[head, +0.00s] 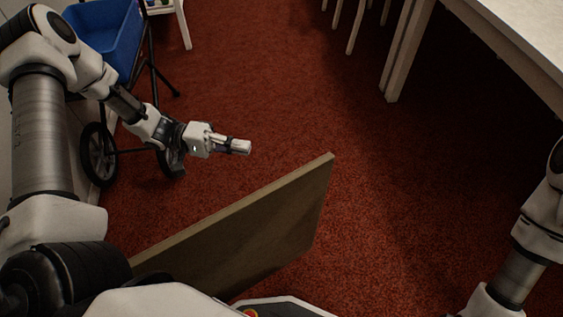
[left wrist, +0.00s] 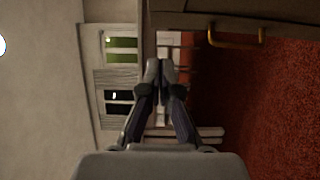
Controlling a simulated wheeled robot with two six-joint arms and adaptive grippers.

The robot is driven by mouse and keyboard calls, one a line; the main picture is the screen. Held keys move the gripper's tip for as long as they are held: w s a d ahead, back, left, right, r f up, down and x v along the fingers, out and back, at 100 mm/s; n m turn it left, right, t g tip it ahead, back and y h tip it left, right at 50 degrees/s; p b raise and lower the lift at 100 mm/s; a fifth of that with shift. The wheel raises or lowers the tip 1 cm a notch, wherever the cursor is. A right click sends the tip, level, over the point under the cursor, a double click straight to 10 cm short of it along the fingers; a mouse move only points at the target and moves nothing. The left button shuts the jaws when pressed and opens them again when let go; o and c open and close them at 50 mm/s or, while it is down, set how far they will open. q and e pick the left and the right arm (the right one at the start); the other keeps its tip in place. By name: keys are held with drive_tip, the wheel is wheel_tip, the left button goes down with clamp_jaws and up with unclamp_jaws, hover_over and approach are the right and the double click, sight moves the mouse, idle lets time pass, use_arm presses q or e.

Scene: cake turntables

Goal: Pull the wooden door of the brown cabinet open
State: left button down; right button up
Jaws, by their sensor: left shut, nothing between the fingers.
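The wooden door (head: 262,232) is a flat brown panel that stands out over the carpet in the lower middle of the head view. Its lower left part is hidden behind my body, and I cannot make out the cabinet itself. In the left wrist view a dark brown panel (left wrist: 290,20), which looks like the door, crosses the upper right, with a brass handle (left wrist: 237,44) on it. My left gripper (head: 247,147) is shut and empty, apart from the door and beyond it. Its closed fingers also show in the left wrist view (left wrist: 160,68), left of the handle. My right gripper is out of view.
A wheeled cart with a blue bin (head: 108,35) stands at the upper left, close to my left arm. A white table (head: 515,40) is at the upper right, with white chair legs (head: 357,25) beside it. Red carpet (head: 300,90) lies clear in the middle.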

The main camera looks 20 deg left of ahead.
use_arm(q)
drive_tip(key=s+b+x, duration=0.1)
drive_tip(key=b+x, duration=0.2)
drive_tip(key=x, duration=0.3)
drive_tip(key=s+b+x, duration=0.1)
drive_tip(key=b+x, duration=0.2)
drive_tip(key=x, duration=0.3)
drive_tip(key=shift+s+d+f, duration=0.15)
drive_tip(key=shift+s+d, duration=0.1)
drive_tip(key=shift+d, duration=0.3)
